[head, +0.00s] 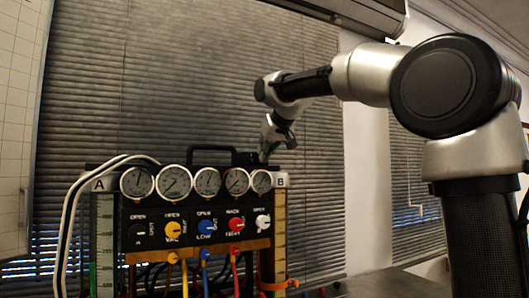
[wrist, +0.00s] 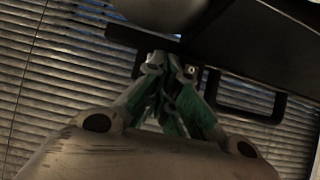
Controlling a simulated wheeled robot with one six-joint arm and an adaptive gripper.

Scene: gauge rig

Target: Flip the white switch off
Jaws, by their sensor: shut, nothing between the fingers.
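The white switch (head: 262,221) is a round white knob at the right end of the knob row on the black gauge panel (head: 190,212). Its small label is too blurred to read for its setting. My gripper (head: 266,156) is above the right end of the panel, near the last gauge, pointing down, apart from the white switch. In the wrist view its fingers (wrist: 172,92) come together, with green inner pads, and hold nothing. The white switch cannot be made out in the wrist view.
Several gauges (head: 174,181) line the panel top. Black, yellow, blue and red (head: 236,224) knobs sit left of the white one. A black handle (head: 211,150) rises behind, with tubes and hoses below. Window blinds (head: 190,80) stand behind. Free room lies above the rig.

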